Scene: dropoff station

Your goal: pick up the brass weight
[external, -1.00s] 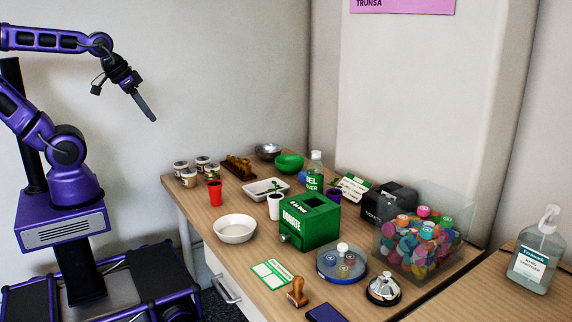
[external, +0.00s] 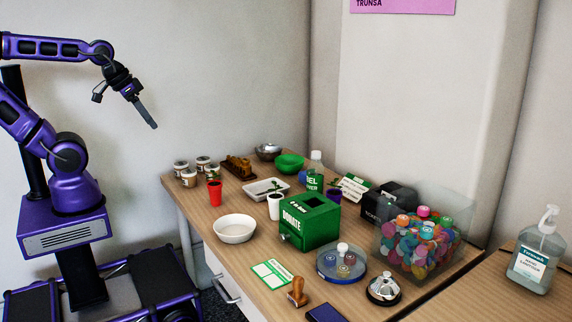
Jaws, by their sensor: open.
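A brown wooden block (external: 230,175) stands at the far left part of the table. Small golden-brown pieces (external: 240,164) sit on it and look like brass weights. They are too small to tell apart, so I cannot single out one brass weight. My gripper (external: 148,116) is up in the air left of the table, well above and apart from these pieces, pointing down to the right. It is open and nothing shows in it.
Several jars (external: 190,177), a red cup (external: 214,193), a white tray (external: 265,187) and a steel bowl (external: 268,151) surround the block. A green donation box (external: 310,222) and white bowl (external: 234,228) stand nearer. The air between gripper and table is clear.

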